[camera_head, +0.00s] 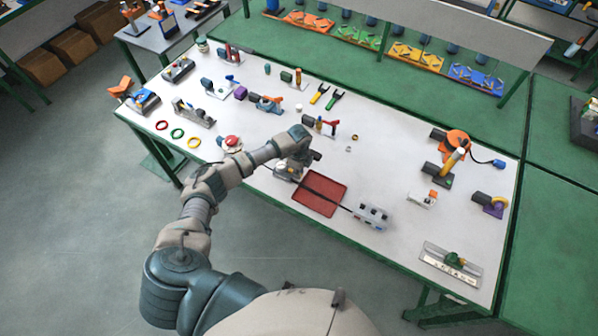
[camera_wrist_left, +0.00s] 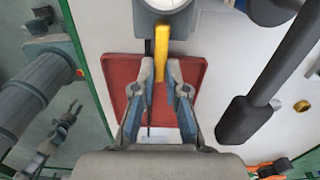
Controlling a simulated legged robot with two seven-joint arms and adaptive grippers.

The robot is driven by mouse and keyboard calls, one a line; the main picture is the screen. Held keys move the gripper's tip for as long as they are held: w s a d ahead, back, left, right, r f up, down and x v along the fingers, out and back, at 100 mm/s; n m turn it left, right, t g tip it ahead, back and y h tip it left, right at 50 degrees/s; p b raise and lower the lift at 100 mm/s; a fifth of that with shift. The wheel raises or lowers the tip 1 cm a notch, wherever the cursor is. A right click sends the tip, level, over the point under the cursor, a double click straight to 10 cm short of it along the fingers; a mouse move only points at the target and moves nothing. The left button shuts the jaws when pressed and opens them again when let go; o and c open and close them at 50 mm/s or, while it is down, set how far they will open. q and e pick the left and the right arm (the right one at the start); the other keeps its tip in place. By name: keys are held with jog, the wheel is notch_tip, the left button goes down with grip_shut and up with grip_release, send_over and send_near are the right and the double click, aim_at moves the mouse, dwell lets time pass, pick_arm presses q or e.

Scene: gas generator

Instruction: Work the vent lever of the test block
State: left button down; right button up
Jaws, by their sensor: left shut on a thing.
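My left gripper (camera_head: 302,162) reaches over the near edge of the white table, and its arm hides much of what lies under it. In the left wrist view, the gripper (camera_wrist_left: 161,78) is shut on the lower end of a yellow lever (camera_wrist_left: 162,42). The lever hangs below a grey block with a round white gauge (camera_wrist_left: 165,4), cut off by the top edge; this looks like the test block. In the head view only a small pale part of the block (camera_head: 289,172) shows beside the gripper. My right gripper is not in view.
A red tray (camera_head: 320,193) lies just right of the gripper and shows behind the fingers in the wrist view. A grey switch box (camera_head: 372,215) stands to its right. A red button (camera_head: 232,142) is left of the wrist. Bare tabletop lies around (camera_head: 385,150).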

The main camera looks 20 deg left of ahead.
pick_arm(q)
jog(key=c, duration=1.2)
grip_release()
jog(key=shift+f, duration=0.15)
jog(key=shift+w+a, duration=0.1)
jog(key=shift+a, duration=0.05)
notch_tip(320, 180, up, 12)
jog(key=shift+w, duration=0.1)
